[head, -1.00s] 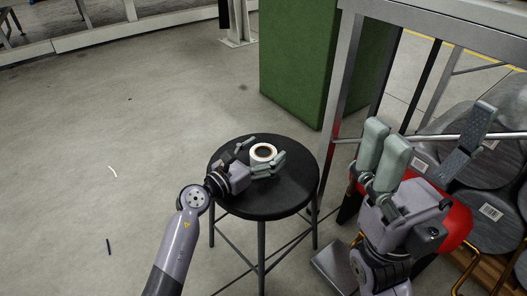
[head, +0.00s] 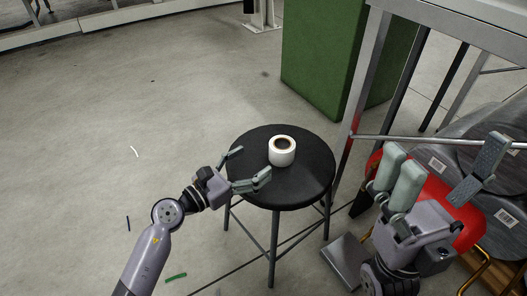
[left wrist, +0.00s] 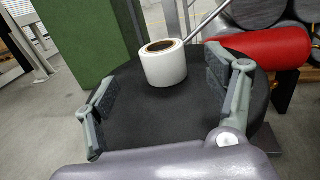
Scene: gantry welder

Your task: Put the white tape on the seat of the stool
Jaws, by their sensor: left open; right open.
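The white tape (head: 282,152) is a roll with a brown core, standing upright on the black round seat (head: 254,186) of the stool. It also shows in the left wrist view (left wrist: 165,68), beyond the fingertips and resting on the seat. My left gripper (head: 250,168) is open and empty at the seat's left edge, its fingers pointing toward the tape and apart from it. In the left wrist view the open fingers (left wrist: 168,85) stand either side of the seat's near part. My right gripper (head: 441,184) is open and empty, at the right, away from the stool.
A green block (head: 335,60) stands behind the stool. A metal frame table (head: 362,80) is to the right, with a red object (head: 466,222) and grey drums (head: 490,150) near my right arm. The floor on the left is mostly clear.

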